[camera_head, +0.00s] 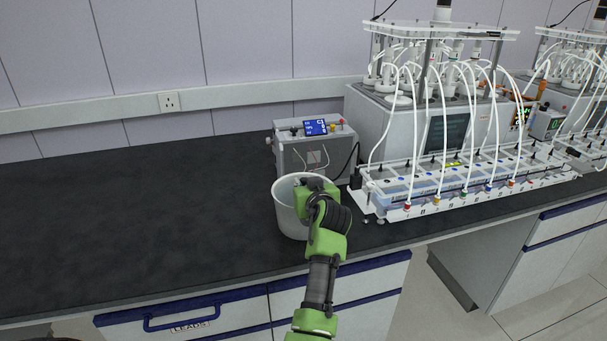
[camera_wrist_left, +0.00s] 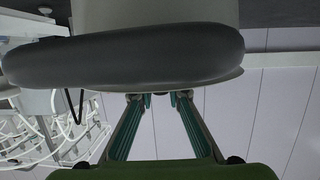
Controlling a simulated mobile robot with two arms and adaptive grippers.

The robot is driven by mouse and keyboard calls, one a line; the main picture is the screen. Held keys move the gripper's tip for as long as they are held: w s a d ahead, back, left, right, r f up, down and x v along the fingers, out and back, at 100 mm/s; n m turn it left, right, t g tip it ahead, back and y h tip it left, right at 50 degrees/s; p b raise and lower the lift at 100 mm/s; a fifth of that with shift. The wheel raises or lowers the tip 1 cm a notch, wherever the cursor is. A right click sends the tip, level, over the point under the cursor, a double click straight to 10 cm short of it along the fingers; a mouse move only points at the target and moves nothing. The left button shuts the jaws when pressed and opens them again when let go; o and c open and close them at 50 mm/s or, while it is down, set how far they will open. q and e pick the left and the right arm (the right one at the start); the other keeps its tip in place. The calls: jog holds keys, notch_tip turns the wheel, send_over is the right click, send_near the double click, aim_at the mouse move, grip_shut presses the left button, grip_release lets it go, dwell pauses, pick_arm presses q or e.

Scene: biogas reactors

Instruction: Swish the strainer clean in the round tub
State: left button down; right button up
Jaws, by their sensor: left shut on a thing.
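The round tub (camera_head: 290,218) is white and stands on the dark bench near its front edge, in the middle of the head view. My left gripper (camera_head: 308,184) is over its mouth, at the right part of the rim, and hides much of the opening. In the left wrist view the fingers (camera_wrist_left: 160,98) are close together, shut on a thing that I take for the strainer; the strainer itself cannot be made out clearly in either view. A large dark grey rounded shape fills the upper part of the wrist view, and I cannot tell what it is. My right gripper is not in view.
A grey box with a blue display (camera_head: 315,128) stands just behind the tub. The reactor unit (camera_head: 400,118) with white tubes and its long rack (camera_head: 465,190) stand close on the right. The bench (camera_head: 130,215) is clear to the left. Drawers lie below the front edge.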

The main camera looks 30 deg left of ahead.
pick_arm(q)
jog(key=shift+r, duration=0.7)
jog(key=shift+f, duration=0.1)
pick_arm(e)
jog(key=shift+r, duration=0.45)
